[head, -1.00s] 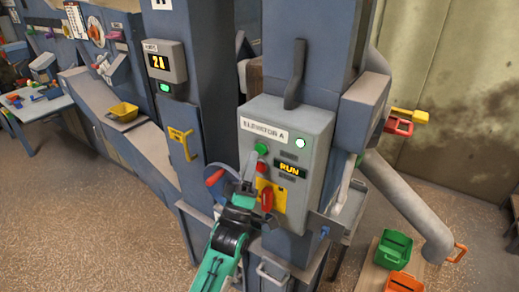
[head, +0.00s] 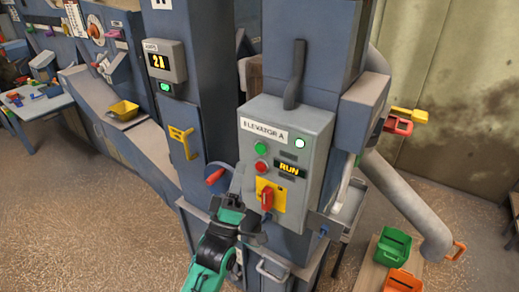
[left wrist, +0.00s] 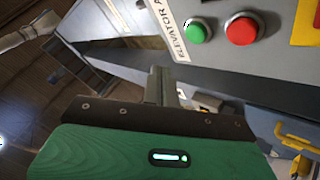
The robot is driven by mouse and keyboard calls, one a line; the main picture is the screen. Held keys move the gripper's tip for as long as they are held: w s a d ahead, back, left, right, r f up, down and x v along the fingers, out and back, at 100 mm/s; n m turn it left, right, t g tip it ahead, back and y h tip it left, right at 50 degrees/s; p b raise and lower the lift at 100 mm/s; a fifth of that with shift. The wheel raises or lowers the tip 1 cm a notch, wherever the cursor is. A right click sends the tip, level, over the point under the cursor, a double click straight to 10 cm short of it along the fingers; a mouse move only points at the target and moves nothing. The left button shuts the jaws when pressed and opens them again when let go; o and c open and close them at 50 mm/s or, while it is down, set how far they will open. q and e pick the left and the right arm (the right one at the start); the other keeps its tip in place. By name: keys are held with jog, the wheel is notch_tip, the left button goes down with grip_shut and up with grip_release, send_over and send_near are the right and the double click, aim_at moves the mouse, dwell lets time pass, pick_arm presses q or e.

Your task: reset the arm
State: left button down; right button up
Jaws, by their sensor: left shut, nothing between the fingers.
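My left gripper (head: 239,178) is in front of the grey ELEVATOR A control box (head: 306,127), low and to the left of its buttons. Its fingers are shut and empty, apart from the buttons. In the left wrist view the closed fingers (left wrist: 160,86) point toward the lower edge of the box. The box carries a green button (head: 261,148), a red button (head: 261,166), a lit RUN display (head: 290,170) and a red switch on a yellow plate (head: 267,197). The green button (left wrist: 197,31) and red button (left wrist: 242,29) also show in the left wrist view. My right gripper is out of view.
A red-knobbed crank (head: 215,177) is close beside the left gripper. A metal chute tray (head: 342,215) juts out right of the box. A green bin (head: 392,248) and an orange bin (head: 403,282) stand lower right. The floor at left is free.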

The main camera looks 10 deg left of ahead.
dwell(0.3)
pick_arm(q)
notch_tip(320, 180, down, 37)
jog(key=w+m+g+b, duration=0.15)
jog(key=m+g, duration=0.35)
jog(key=g, duration=0.5)
jog(key=s+a+f+m+g+y, duration=0.1)
jog(key=s+f+m+g, duration=0.15)
jog(key=s+f, duration=0.6)
jog(key=s+f+m+g+y, duration=0.1)
jog(key=s+f+g, duration=0.2)
jog(key=f, duration=1.1)
jog(key=s+a+f+m+g, duration=0.1)
jog(key=s+a+f+g, duration=0.1)
jog(key=s+f, duration=0.5)
jog(key=s+a+f+m+g+y, duration=0.1)
jog(key=s+f+g, duration=0.4)
jog(key=s, duration=1.3)
jog(key=s+a+f+m+g+b, duration=0.1)
jog(key=s+a+f, duration=0.4)
jog(key=s+f, duration=0.5)
jog(key=shift+s+a+m+g+y, duration=0.2)
jog(key=shift+s+m+g+y, duration=0.2)
jog(key=shift+s+m+g, duration=0.55)
jog(key=shift+s, duration=0.1)
